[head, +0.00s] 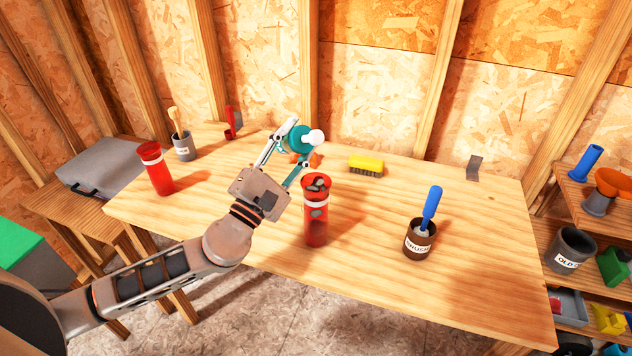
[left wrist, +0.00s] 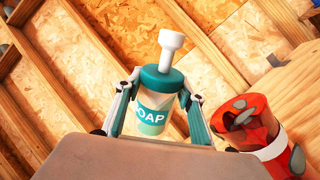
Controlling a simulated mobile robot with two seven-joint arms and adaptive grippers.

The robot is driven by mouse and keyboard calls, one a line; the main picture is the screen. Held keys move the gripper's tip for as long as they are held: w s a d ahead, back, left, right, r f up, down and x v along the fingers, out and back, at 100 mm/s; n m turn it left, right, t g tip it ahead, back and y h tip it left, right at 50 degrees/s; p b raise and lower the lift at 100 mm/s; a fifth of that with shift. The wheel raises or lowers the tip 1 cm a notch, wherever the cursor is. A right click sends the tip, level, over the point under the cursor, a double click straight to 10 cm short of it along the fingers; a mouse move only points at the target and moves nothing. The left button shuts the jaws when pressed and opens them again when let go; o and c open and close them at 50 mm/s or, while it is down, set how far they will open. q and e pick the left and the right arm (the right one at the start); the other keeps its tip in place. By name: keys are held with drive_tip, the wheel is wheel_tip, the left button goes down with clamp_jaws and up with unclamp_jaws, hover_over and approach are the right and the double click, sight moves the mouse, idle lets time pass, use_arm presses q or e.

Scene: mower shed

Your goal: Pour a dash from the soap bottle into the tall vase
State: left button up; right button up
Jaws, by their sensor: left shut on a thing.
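The soap bottle (head: 300,139) is teal and white with a white pump top, and its label shows in the left wrist view (left wrist: 152,115). My left gripper (head: 291,149) is shut on it, with one finger on each side. The bottle is held above the table, tilted with its pump to the right in the head view. A tall red vessel with a white band (head: 316,228) stands upright just below and right of the bottle, apart from it; grey lumps show at its mouth. It also shows in the left wrist view (left wrist: 262,128). I see no liquid leaving the bottle.
Another red vessel with a white band (head: 157,172) stands at the table's left. A yellow brush (head: 366,164) lies behind, and a brown pot with a blue-handled brush (head: 419,243) stands right. The wooden table (head: 470,290) is clear at front right.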

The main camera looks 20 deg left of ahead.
use_arm(q)
drive_tip(key=shift+a+r+m+h, duration=0.1)
drive_tip(key=shift+r+m+h, duration=0.05)
drive_tip(key=shift+m+h, duration=0.25)
drive_tip(key=shift+m+b, duration=0.5)
drive_tip(key=shift+b, duration=0.3)
idle(0.6)
